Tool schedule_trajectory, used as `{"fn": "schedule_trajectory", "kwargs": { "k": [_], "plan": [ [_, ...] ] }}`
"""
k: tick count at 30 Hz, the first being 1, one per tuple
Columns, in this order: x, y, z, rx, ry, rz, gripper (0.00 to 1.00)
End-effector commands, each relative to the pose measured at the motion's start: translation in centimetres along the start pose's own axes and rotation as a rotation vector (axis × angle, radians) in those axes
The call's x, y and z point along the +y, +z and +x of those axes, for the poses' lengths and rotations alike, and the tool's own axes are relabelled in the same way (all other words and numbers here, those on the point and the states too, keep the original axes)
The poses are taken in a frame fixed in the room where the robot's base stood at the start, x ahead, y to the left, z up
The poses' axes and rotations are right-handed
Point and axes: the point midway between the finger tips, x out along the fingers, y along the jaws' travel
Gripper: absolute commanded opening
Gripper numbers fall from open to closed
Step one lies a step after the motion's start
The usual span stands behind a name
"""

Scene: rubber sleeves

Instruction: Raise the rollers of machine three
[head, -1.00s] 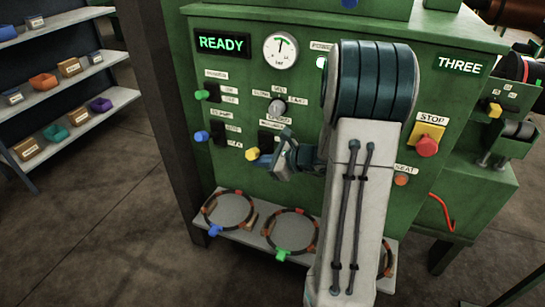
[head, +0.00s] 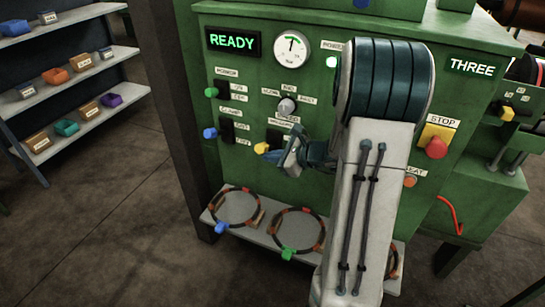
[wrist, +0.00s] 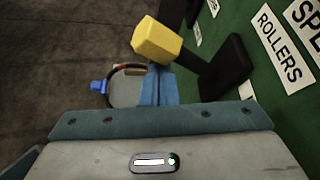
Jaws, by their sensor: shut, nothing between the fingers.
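In the wrist view the yellow knob (wrist: 157,40) sits on a black arm (wrist: 225,68) beside a ROLLERS label (wrist: 280,45). My gripper (head: 286,158) is shut and empty, just right of the knob in the head view. In the wrist view my shut fingers (wrist: 158,86) lie right by the knob, which partly covers their tips. I cannot tell whether they touch. The lever's setting is unclear.
Green (head: 211,92) and blue (head: 209,133) knobs lie left, a grey selector (head: 286,106) above. A red STOP button (head: 436,148) and an orange button (head: 410,181) are right of my arm. Ringed sleeves rest on a ledge (head: 262,237) below. Shelves (head: 75,75) stand left.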

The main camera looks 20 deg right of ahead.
Motion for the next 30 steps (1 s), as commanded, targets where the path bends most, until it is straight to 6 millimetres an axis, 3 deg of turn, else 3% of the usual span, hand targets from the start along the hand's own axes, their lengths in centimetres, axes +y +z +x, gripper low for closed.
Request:
{"fn": "schedule_trajectory", "kwargs": {
  "k": [7,12,18,24,30],
  "plan": [
    [0.6,-3.9,1.4,0.006,0.001,0.004,0.0],
    [0.0,-3.0,-3.4,0.008,-0.004,0.004,0.0],
    [-0.1,-3.1,-7.1,0.007,-0.001,0.004,0.0],
    [-0.1,-3.2,-8.7,0.007,0.002,0.005,0.0],
    [-0.1,-3.3,-8.9,0.007,0.002,0.005,0.0]
  ]
}}
